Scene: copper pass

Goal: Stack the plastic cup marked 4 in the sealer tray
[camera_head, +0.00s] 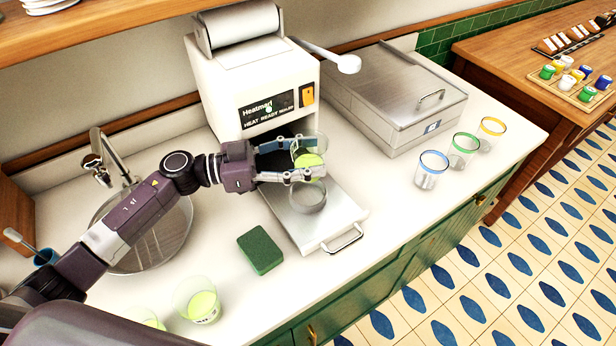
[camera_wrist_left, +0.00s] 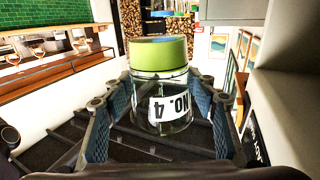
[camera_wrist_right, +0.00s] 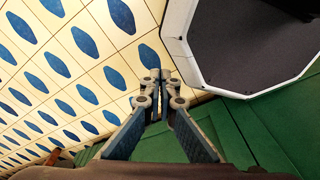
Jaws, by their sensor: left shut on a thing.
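My left gripper (camera_head: 305,163) is shut on a clear plastic cup (camera_head: 311,151) with yellow-green contents. The left wrist view shows this cup (camera_wrist_left: 163,108) between the fingers of the left gripper (camera_wrist_left: 168,105), with its "NO. 4" label upside down in the picture. In the head view it is held above the sealer tray (camera_head: 336,218), a pale sliding plate with a metal ring (camera_head: 307,196) on it. The gripper partly hides the cup, and I cannot tell the gap to the ring. My right gripper (camera_wrist_right: 158,80) is shut and empty, low beside green cabinet fronts.
The heat sealer (camera_head: 222,92) stands behind the tray. A green sponge (camera_head: 260,250) and two similar cups, one nearer the sponge (camera_head: 197,300), are on the counter at front left. Blue-, green- and yellow-rimmed glasses (camera_head: 432,172) stand right. A metal box (camera_head: 385,90) is behind them.

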